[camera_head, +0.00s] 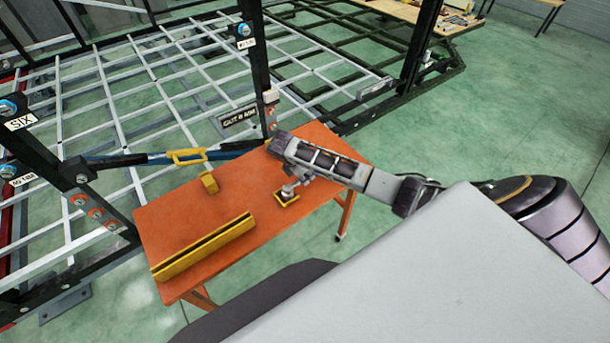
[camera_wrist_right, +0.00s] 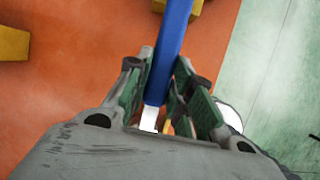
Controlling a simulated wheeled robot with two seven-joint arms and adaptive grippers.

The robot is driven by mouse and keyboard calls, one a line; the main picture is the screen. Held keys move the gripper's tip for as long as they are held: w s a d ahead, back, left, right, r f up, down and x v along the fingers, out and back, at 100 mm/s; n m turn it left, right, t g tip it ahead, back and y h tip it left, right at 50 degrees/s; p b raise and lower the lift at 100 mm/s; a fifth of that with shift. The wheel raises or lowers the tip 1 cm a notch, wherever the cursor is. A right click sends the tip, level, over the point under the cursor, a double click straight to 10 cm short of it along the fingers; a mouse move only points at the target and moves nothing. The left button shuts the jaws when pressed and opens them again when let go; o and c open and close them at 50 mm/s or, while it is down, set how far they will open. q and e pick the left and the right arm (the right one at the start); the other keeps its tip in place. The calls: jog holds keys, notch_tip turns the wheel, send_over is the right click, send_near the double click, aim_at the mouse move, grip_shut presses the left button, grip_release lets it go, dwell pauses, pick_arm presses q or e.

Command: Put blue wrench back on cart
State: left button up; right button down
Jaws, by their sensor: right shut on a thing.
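The long blue wrench (camera_head: 232,153) extends leftward along the far side of the orange cart (camera_head: 165,225), with a dark left part reaching the frame posts. My right gripper (camera_head: 270,146) is at its right end, near the cart's far right corner. In the right wrist view, the blue bar (camera_wrist_right: 172,50) lies between the fingers of my right gripper (camera_wrist_right: 162,82), which is shut on it, over the orange top. A yellow bracket (camera_head: 187,156) shows at the wrench's middle; I cannot tell whether the wrench rests in it. My left gripper is not in view.
A long yellow slotted holder (camera_head: 205,247), a small yellow block (camera_head: 209,182) and a yellow-based metal piece (camera_head: 287,197) are on the cart. Dark upright posts (camera_head: 257,60) and a grey lattice frame (camera_head: 150,85) stand behind. Green floor (camera_head: 480,120) is open at the right.

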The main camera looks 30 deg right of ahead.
jog(key=shift+p, duration=0.85)
dwell(1.4)
jog(key=c, duration=1.2)
grip_release()
jog(key=shift+o, duration=0.5)
jog(key=o, duration=0.4)
jog(key=shift+r, duration=0.2)
jog(key=shift+r, duration=3.8)
